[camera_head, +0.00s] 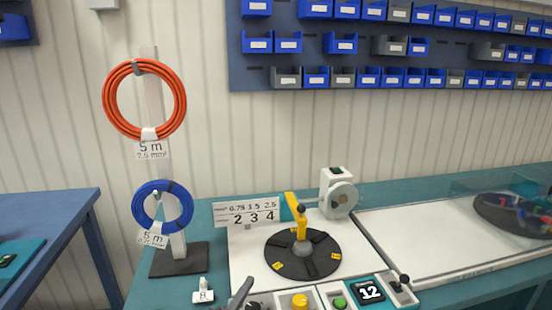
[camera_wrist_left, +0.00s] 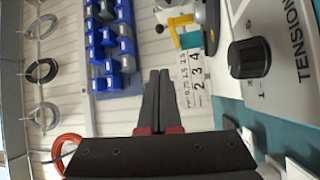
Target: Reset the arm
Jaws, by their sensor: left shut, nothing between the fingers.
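My left gripper (camera_head: 241,293) shows only as a dark fingertip at the bottom edge of the head view, in front of the control panel. In the left wrist view its two dark fingers (camera_wrist_left: 158,98) lie side by side, shut and empty. The wrist view is turned sideways. A black tension knob (camera_wrist_left: 250,57) on a white panel is to the right of the fingers there. The white number card (camera_wrist_left: 196,78) is just beyond them. My right gripper is in neither view.
An orange cable coil (camera_head: 107,99) and a blue coil (camera_head: 137,209) hang on a stand (camera_head: 180,262). A black turntable (camera_head: 280,266) with a yellow arm (camera_head: 291,207) is on the bench. Blue bins (camera_head: 290,45) line the wall. A clear cover (camera_head: 500,190) stands right.

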